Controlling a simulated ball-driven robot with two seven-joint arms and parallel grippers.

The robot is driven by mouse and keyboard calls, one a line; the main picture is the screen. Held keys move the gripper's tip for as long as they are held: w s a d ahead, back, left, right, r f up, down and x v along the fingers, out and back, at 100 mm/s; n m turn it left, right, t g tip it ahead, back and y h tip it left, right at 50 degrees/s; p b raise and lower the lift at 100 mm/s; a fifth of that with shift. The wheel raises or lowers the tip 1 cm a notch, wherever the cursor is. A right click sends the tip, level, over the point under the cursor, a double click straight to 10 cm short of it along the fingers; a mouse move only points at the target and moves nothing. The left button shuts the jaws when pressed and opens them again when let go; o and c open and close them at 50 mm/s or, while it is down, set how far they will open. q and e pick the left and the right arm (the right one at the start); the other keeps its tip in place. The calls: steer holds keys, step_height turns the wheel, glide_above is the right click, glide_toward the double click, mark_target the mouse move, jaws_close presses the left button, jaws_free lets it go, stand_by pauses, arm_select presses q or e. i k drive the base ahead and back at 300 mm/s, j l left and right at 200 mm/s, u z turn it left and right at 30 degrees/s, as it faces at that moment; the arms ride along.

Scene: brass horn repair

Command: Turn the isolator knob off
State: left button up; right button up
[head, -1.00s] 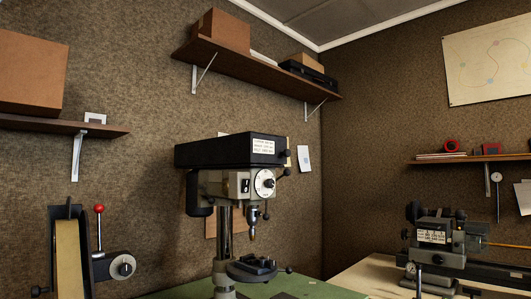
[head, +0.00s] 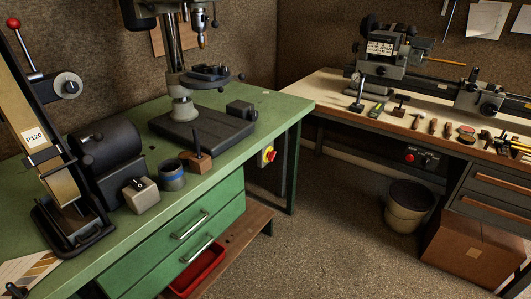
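A red knob (head: 271,156) on a small yellow-faced box (head: 264,158) is mounted at the right end of the green bench (head: 262,112), below its top; it looks like the isolator knob. It is too small to tell which way the knob is turned. Neither of my grippers shows in the head view.
A belt sander (head: 48,150), a drill press (head: 183,105) and small blocks stand on the green bench. A lathe (head: 385,65) and hand tools occupy the right bench. A bin (head: 408,207) and cardboard box (head: 475,252) stand below it. The floor between is clear.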

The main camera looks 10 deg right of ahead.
mark_target(270, 155)
steer(key=i+l, duration=0.15)
steer(key=l, duration=0.15)
steer(key=i+l+u, duration=0.1)
steer(key=i+l, duration=0.25)
steer(key=l, duration=0.3)
steer(key=i+l, duration=0.15)
steer(key=l, duration=0.15)
steer(key=i+l+u, duration=0.1)
steer(key=l, duration=0.25)
